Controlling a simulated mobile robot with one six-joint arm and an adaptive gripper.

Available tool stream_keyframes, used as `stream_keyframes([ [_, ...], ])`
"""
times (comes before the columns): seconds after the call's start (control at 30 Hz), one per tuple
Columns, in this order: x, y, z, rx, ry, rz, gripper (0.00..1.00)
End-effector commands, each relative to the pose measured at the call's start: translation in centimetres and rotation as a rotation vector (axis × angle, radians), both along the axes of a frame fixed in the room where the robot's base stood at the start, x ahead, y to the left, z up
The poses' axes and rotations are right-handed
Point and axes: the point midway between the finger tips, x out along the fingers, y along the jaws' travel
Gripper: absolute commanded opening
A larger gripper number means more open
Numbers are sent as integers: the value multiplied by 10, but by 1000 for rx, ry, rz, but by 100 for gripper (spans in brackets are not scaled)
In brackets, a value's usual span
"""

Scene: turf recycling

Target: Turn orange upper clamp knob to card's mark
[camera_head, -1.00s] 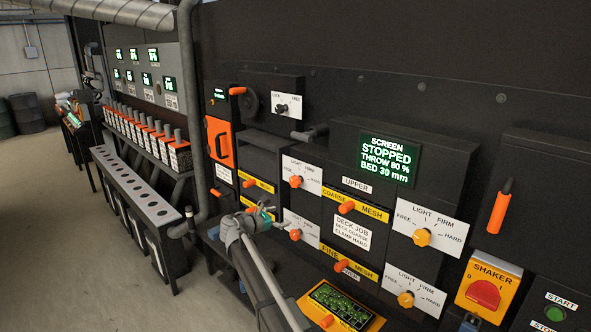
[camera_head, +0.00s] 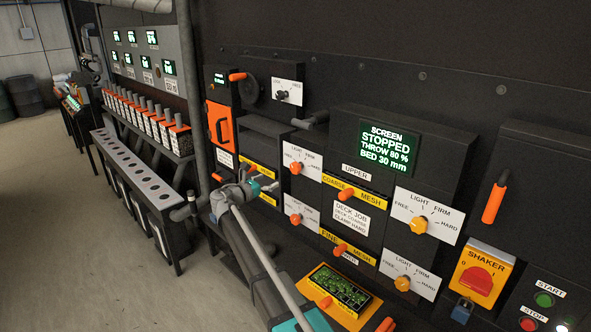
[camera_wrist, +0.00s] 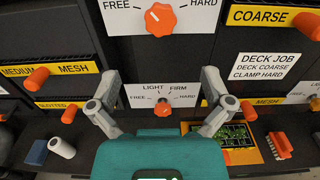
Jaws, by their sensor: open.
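The orange upper clamp knob (camera_head: 296,167) sits on a white dial plate marked FREE, LIGHT, FIRM and HARD. It is at the top of the wrist view (camera_wrist: 160,18), where the plate's upper part is cut off; its exact setting is unclear. The matching lower orange knob (camera_head: 295,219) is centred between my fingers in the wrist view (camera_wrist: 162,109). The deck job card (camera_head: 350,218) reads DECK COARSE, CLAMP HARD. My gripper (camera_head: 262,186) is open and empty, in front of the panel, left of the two orange knobs in the head view.
Two yellow-orange knobs (camera_head: 418,226) (camera_head: 402,283) with similar plates are on the right. A red shaker switch (camera_head: 477,281) is at far right.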

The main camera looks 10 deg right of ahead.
Motion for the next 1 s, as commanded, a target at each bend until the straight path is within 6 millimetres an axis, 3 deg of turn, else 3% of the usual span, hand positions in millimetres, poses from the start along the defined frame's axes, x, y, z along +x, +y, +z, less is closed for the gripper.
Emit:
stream_keyframes([
  [0.7,59,-82,0,1,0,-4,100],
  [1.0,74,-103,0,1,0,-3,100],
])
